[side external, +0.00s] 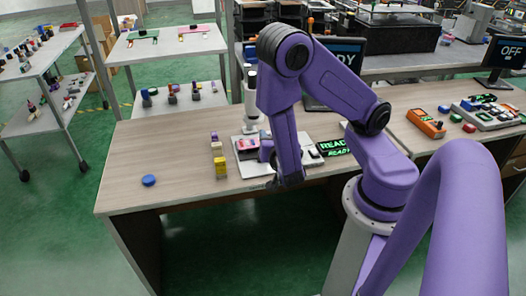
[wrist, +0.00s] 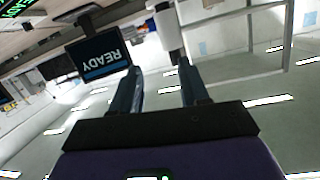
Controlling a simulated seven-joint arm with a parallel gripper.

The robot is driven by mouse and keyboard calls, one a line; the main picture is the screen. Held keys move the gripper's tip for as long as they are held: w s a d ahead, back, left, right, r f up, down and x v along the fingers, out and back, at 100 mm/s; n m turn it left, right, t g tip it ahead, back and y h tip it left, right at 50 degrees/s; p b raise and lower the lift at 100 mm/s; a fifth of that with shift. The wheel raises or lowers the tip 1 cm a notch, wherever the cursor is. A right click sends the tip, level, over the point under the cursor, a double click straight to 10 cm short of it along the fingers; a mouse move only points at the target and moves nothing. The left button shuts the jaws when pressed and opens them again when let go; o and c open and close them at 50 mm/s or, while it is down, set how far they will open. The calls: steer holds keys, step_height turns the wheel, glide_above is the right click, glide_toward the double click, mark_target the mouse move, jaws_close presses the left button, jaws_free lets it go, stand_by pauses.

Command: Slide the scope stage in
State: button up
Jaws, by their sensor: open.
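The scope is a white upright column (side external: 250,98) near the back of the wooden table. It rises from a pale base plate (side external: 246,168) partly hidden by my arm. A small pinkish block (side external: 247,143) sits on the plate; I cannot tell whether it is the stage. My gripper (side external: 284,182) is low near the table's front edge, to the right of the plate's front, and its fingertips are hard to make out. In the wrist view my gripper (wrist: 160,76) is open with nothing between its fingers. A white cylinder (wrist: 167,30), probably the scope's, shows beyond them.
A yellow block (side external: 221,168) and small blocks stand in a row left of the plate. A blue disc (side external: 149,180) lies at the table's front left. READY displays (side external: 334,147) stand to the right, and a monitor (wrist: 98,50) shows tilted in the wrist view. The left tabletop is mostly clear.

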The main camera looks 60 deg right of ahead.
steer(key=w+d+f+m+g+y, duration=0.2)
steer(key=w+f+m+g+y, duration=0.45)
steer(key=w+m+y, duration=0.4)
steer(key=s+d+r+m+y, duration=0.2)
steer(key=s+d+r+m, duration=0.1)
steer(key=d+r, duration=0.3)
steer(key=s+d+r+m+y, duration=0.2)
steer(key=d+r, duration=0.2)
steer(key=d, duration=0.5)
steer(key=shift+y, duration=0.25)
steer(key=x, duration=0.7)
steer(key=s+x, duration=0.1)
steer(key=x, duration=0.6)
steer(key=d+x, duration=0.1)
steer(key=x, duration=0.7)
steer(key=shift+s+f, duration=0.25)
steer(key=shift+f, duration=0.1)
jaws_close()
